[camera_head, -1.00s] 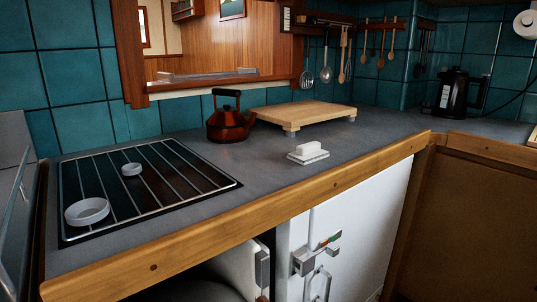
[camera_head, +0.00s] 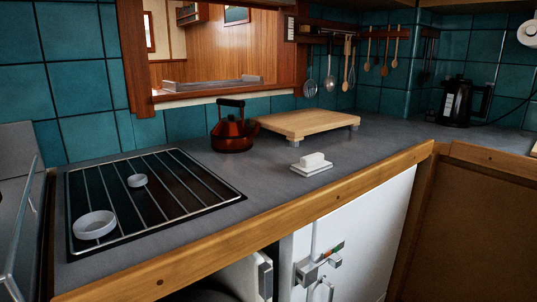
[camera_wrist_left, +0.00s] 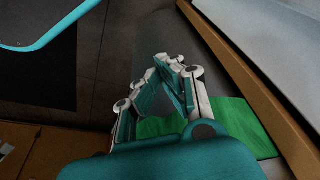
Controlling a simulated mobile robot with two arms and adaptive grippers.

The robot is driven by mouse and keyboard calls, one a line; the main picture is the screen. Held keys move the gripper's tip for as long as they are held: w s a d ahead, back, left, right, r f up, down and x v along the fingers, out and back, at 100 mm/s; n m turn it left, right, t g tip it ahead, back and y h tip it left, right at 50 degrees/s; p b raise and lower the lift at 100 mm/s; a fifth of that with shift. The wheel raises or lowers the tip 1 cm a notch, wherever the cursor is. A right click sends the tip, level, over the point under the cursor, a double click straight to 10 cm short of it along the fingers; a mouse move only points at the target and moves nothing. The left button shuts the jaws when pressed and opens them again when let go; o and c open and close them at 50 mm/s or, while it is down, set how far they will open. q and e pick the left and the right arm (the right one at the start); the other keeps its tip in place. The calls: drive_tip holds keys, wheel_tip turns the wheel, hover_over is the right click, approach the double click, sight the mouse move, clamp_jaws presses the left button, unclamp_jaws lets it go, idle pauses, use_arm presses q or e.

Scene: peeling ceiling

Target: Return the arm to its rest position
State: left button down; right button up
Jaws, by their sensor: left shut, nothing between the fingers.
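My left gripper (camera_wrist_left: 172,66) shows in the left wrist view. Its white and teal linkage fingers come together at the tips, with nothing held between them. It hangs over a dark floor, beside a long wooden edge (camera_wrist_left: 235,70) and a pale panel. A flat green piece (camera_wrist_left: 245,128) lies below and to the right of the fingers. Neither gripper shows in the head view.
The grey counter (camera_head: 260,190) carries a cooktop (camera_head: 165,205) with two white dishes, a red-brown kettle (camera_head: 233,132), a wooden board (camera_head: 305,122) and a white butter-dish-like object (camera_head: 312,164). A white door (camera_head: 365,240) with a latch is below.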

use_arm(q)
drive_tip(key=s+f+g+p, duration=0.1)
drive_tip(key=s+f+p, duration=0.2)
drive_tip(key=f+p, duration=0.75)
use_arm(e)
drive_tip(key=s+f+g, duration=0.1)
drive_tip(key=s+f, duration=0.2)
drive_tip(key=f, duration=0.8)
use_arm(q)
drive_tip(key=s+a+f+p, duration=0.1)
drive_tip(key=s+f+p, duration=0.1)
drive_tip(key=s, duration=0.3)
drive_tip(key=s+a+f+p, duration=0.1)
drive_tip(key=s+f+p, duration=0.1)
drive_tip(key=s+p, duration=0.2)
drive_tip(key=s+a+f+g+p, duration=0.1)
drive_tip(key=s+f+p, duration=0.1)
drive_tip(key=s, duration=0.5)
drive_tip(key=shift+s+p, duration=0.25)
drive_tip(key=shift+p, duration=0.15)
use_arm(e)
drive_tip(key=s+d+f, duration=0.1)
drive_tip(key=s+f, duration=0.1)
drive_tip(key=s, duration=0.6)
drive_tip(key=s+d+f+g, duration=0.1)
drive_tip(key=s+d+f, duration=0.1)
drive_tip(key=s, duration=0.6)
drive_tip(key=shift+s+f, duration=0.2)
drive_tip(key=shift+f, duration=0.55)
